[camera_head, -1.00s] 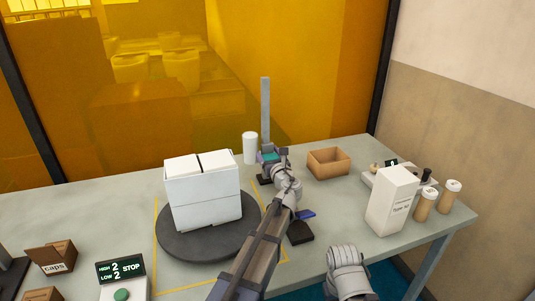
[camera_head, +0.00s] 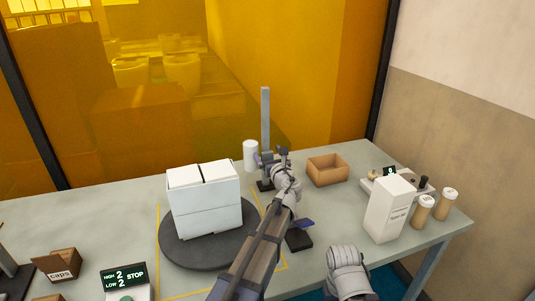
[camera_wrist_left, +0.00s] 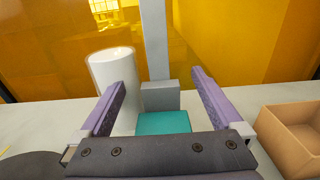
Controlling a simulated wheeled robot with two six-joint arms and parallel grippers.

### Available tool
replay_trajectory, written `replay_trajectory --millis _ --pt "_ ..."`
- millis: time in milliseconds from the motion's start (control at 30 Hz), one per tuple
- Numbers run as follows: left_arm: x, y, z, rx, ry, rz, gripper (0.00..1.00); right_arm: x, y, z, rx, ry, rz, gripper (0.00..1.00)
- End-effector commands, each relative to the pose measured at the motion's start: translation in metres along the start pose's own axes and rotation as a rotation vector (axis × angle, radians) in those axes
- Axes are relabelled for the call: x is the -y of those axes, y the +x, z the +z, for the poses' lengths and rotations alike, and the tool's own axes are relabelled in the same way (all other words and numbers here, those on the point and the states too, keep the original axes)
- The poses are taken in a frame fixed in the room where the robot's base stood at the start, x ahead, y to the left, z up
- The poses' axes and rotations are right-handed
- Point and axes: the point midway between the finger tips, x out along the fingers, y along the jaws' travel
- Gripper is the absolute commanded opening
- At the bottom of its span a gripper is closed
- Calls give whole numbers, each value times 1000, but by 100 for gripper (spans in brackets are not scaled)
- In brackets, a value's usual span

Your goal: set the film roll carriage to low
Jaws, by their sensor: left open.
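The film roll (camera_head: 250,155) is a white upright cylinder beside a grey mast (camera_head: 265,115) at the back of the table. In the left wrist view the roll (camera_wrist_left: 115,90) stands left of the mast (camera_wrist_left: 155,40). A grey carriage block (camera_wrist_left: 160,95) sits at the mast, with a teal block (camera_wrist_left: 163,122) in front of it. My left gripper (camera_head: 274,157) is at the carriage, its open purple fingers spread either side of the teal block. The left finger overlaps the roll in view; contact cannot be told. My right arm shows low in the head view, without its fingers.
A wrapped white box (camera_head: 206,212) stands on a dark turntable (camera_head: 190,255) at left. An open brown carton (camera_head: 328,170) is right of the mast. A white carton (camera_head: 390,210) and two capped tubes stand farther right. A display panel (camera_head: 125,277) reads high 2, low 2, stop.

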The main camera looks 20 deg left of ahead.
Motion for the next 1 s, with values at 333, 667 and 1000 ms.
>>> replay_trajectory --millis 333,667,1000 --pt "0 0 58 0 0 0 100 -6 -57 3 0 1 0 0" --pt "0 0 68 0 0 0 100 -6 -67 4 0 1 0 0" --pt "-4 -33 59 -83 -11 10 100 -7 -76 4 0 1 0 0"
